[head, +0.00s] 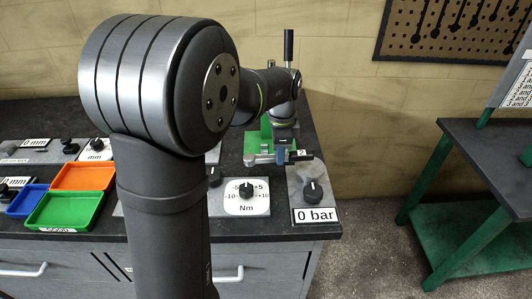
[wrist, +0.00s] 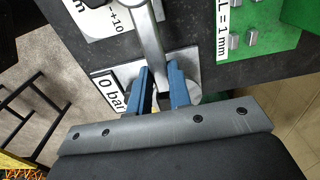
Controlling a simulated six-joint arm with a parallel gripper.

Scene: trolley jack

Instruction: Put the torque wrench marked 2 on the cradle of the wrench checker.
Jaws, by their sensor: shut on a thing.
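My gripper (head: 281,156) has its blue fingers shut on a silver torque wrench (head: 263,159), held level above the bench near its back right. A small white tag with a dark mark, apparently 2, shows at the wrench's right end. In the wrist view, the wrench (wrist: 149,45) runs up from between the blue fingers (wrist: 162,80) and leaves the top edge. The Nm dial panel (head: 247,197), apparently of the wrench checker, stands at the front of the bench, with a black knob. I cannot make out its cradle; my arm hides part of the bench left of the panel.
A 0 bar panel (head: 314,215) with a black knob stands right of the Nm panel. A green board (wrist: 259,32) lies by the gripper. Orange (head: 84,176) and green (head: 65,211) trays sit at left. A green-legged table (head: 487,150) stands apart at right.

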